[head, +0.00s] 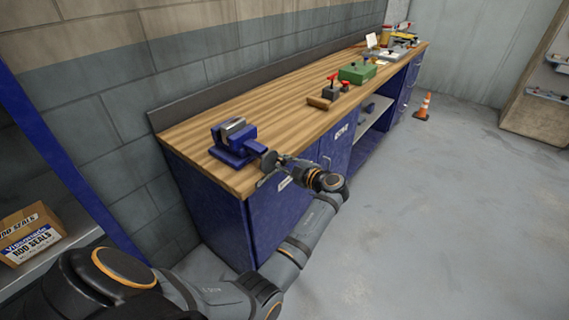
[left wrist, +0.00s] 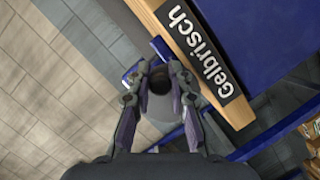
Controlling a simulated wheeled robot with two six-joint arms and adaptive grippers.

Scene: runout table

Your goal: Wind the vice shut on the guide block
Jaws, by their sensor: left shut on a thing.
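The blue vice (head: 240,150) is mounted at the near end of the wooden bench top. A grey piece (head: 232,127) shows at its jaws; I cannot tell whether it is the guide block or the jaw faces, nor whether there is a gap. My left gripper (head: 270,162) is at the front end of the vice, just off the bench's front edge. In the left wrist view the gripper (left wrist: 160,90) has its two fingers closed on a dark round knob (left wrist: 160,82), apparently part of the vice's handle. My right gripper is in neither view.
A green box (head: 357,73) stands farther along. A labelled carton (head: 30,235) is on a shelf at left. An orange cone (head: 424,107) stands on the open floor.

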